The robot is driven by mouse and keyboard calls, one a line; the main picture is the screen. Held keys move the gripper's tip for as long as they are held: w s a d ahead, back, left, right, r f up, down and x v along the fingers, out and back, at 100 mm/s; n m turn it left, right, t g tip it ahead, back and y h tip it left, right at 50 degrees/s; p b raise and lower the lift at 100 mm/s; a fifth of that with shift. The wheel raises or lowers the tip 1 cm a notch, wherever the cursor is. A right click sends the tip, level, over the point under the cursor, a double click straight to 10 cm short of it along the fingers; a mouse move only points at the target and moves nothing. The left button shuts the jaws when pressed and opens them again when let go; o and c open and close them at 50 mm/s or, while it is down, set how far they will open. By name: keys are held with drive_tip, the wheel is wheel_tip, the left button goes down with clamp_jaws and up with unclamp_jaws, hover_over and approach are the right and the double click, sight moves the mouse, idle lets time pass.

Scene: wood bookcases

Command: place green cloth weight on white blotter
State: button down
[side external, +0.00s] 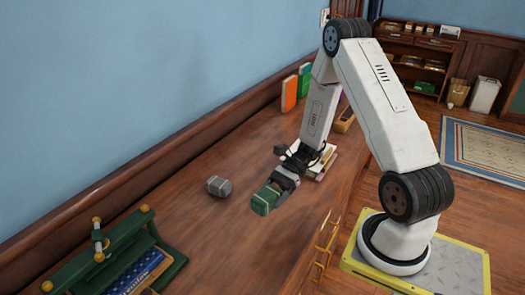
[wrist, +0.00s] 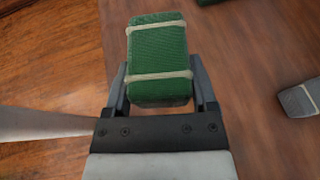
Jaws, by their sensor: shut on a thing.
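The green cloth weight (side external: 265,201) is a small block with pale bands round it. My gripper (side external: 279,186) is shut on it, with one finger on each side, over the wooden desk top. In the wrist view, the green cloth weight (wrist: 158,50) sticks out beyond the fingers of my gripper (wrist: 160,85). It seems to be held above the wood, but the gap is hard to judge. I cannot make out the white blotter for certain. A pale, partly hidden flat thing (side external: 322,163) lies behind my gripper among what look like books.
A grey banded weight (side external: 218,186) lies on the desk left of my gripper, also in the wrist view (wrist: 303,99). A green stand (side external: 120,245) is at the near left. Orange (side external: 289,94) and green (side external: 304,80) books stand by the wall.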

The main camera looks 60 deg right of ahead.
drive_tip(key=s+d+f+n+g+h, duration=0.1)
drive_tip(key=s+n+g+h, duration=0.1)
drive_tip(key=s+n+g, duration=0.75)
drive_tip(key=s+d+n+g+h, duration=0.5)
drive_tip(key=d+n+g+h, duration=0.2)
drive_tip(key=d+n+h, duration=0.2)
drive_tip(key=w+d+r+n+t+h, duration=0.3)
drive_tip(key=w+d+n+t+h, duration=0.1)
drive_tip(key=d+n+h, duration=0.3)
drive_tip(key=w+d+r+n+t+h, duration=0.3)
drive_tip(key=w+d+n+h, duration=0.3)
drive_tip(key=d+n+h, duration=0.2)
drive_tip(key=shift+w+d+r+t, duration=0.35)
drive_tip(key=shift+d+t, duration=0.5)
drive_tip(key=shift+d, duration=0.25)
drive_tip(key=shift+f+n, duration=0.1)
drive_tip(key=shift+n, duration=0.15)
